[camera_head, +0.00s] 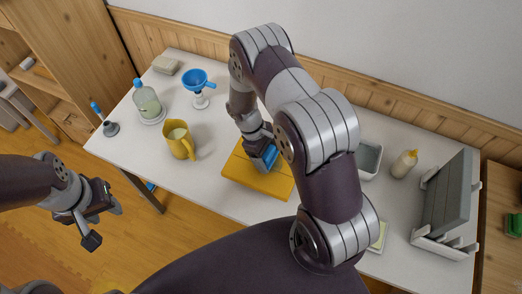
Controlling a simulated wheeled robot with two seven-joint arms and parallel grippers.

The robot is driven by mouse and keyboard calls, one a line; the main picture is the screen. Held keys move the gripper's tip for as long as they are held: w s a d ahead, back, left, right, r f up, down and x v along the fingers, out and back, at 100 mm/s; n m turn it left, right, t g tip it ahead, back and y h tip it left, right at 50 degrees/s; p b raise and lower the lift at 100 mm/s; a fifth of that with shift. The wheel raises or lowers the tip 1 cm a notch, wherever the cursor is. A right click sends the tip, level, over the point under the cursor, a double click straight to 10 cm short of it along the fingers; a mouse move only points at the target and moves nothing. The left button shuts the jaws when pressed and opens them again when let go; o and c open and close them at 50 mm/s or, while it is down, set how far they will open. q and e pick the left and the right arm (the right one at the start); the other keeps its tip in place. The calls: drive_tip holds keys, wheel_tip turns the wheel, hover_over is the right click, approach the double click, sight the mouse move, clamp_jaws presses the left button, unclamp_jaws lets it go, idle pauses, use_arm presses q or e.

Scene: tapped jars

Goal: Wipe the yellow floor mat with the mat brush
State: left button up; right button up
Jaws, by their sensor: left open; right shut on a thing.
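The yellow floor mat (240,173) lies flat near the front middle of the white table. My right gripper (262,152) reaches down over the mat and is shut on a blue thing, which I take to be the mat brush (265,159). The brush is at the mat's upper middle; I cannot tell whether its underside touches the mat. My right arm hides part of the mat's right side. My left gripper (104,219) is open and empty, off the table's front left, above the wooden floor.
A yellow jug (179,141) stands left of the mat. A jar with a blue cap (147,103), a blue funnel on a stand (197,82) and a sponge-like block (165,65) are behind. A grey bin (369,160), a yellow bottle (404,164) and a grey rack (447,205) stand right.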

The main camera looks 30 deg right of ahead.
drive_tip(key=shift+s+d, duration=0.45)
drive_tip(key=shift+s, duration=0.2)
drive_tip(key=shift+s+d+p, duration=0.3)
drive_tip(key=shift+s+d, duration=0.3)
drive_tip(key=shift+s, duration=0.05)
drive_tip(key=shift+s+d, duration=0.9)
drive_tip(key=shift+s, duration=0.15)
drive_tip(key=shift+w+a, duration=1.5)
drive_tip(key=shift+w, duration=0.25)
